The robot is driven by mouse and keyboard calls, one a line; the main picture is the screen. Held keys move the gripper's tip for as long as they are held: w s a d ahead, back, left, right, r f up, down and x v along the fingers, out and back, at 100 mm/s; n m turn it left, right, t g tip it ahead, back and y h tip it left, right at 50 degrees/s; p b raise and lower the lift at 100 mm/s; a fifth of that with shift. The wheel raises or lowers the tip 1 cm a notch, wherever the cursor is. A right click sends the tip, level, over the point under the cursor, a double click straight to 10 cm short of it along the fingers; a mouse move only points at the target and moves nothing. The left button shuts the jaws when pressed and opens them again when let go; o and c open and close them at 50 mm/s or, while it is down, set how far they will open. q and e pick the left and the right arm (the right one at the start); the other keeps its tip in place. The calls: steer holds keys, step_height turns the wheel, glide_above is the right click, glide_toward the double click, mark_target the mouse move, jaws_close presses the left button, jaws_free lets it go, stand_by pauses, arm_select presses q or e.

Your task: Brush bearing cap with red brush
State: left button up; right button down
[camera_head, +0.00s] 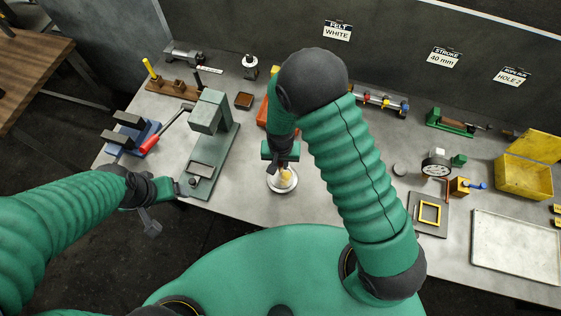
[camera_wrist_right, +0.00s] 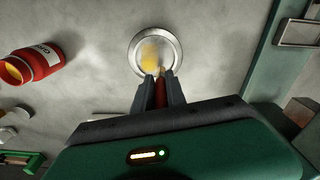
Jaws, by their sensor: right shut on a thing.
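A round silvery bearing cap (camera_head: 294,186) lies on the grey table below my right gripper (camera_head: 281,165). It also shows in the right wrist view (camera_wrist_right: 174,45), with a pale yellow patch in its middle. The right gripper (camera_wrist_right: 158,92) is shut on the red brush (camera_wrist_right: 160,92), whose red part shows between the fingers. The brush tip is over the cap; whether it touches is unclear. Most of the brush is hidden by the fingers. My left gripper (camera_head: 150,221) is at the table's front left edge, away from the cap; its jaws are too small to judge.
A green press (camera_head: 209,112) stands left of the cap. A red can (camera_wrist_right: 35,64) lies beside the cap in the right wrist view. A dial gauge (camera_head: 436,165), yellow bin (camera_head: 530,175) and pale tray (camera_head: 515,247) are at right. The table in front of the press and cap is mostly clear.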

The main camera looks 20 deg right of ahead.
steer(key=shift+f+b, duration=0.4)
steer(key=shift+f, duration=0.25)
